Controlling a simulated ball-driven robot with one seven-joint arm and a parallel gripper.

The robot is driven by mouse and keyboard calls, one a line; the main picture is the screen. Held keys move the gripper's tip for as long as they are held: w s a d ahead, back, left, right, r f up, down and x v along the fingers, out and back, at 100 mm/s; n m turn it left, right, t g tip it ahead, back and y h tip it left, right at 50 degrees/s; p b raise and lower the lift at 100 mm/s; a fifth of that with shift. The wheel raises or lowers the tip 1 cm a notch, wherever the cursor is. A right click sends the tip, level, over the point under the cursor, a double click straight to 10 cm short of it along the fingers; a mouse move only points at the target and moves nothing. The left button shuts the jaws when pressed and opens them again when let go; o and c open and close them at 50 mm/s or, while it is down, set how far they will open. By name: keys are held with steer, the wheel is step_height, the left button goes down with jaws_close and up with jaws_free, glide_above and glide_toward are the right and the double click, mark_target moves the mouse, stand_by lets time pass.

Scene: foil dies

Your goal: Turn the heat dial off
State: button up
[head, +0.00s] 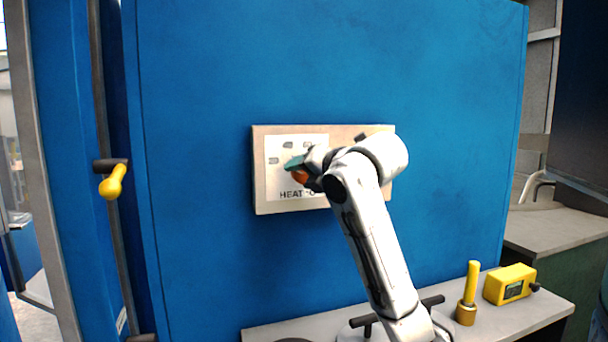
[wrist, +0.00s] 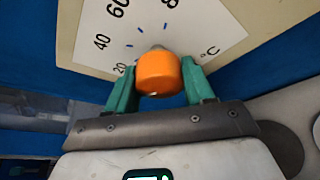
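The heat dial is an orange knob (wrist: 158,73) with a grey part behind it, on a white scale plate (wrist: 100,35) marked in °C; 20, 40 and 60 are readable. In the head view the orange knob (head: 300,176) shows small, partly covered by my gripper (head: 299,168). In the wrist view the teal fingers of my gripper (wrist: 159,80) lie on both sides of the knob and appear to touch it. The dial's pointer is not clearly visible. The lettering "HEAT" (head: 290,194) shows below the knob; the rest is hidden by my arm.
The beige control box (head: 262,198) sits on a large blue panel (head: 200,80). A yellow-handled lever (head: 112,183) is at left. Below, a grey bench (head: 530,310) holds a yellow-handled tool (head: 470,285) and a yellow box (head: 508,284). The panel around the control box is mostly clear.

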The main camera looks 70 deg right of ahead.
steer(key=o, duration=0.4)
steer(key=shift+c, duration=0.2)
steer(key=shift+s, duration=0.1)
steer(key=b+v, duration=0.1)
steer(key=v, duration=0.9)
steer(key=shift+s+a, duration=0.2)
steer(key=shift+a, duration=0.05)
steer(key=shift+r, duration=0.1)
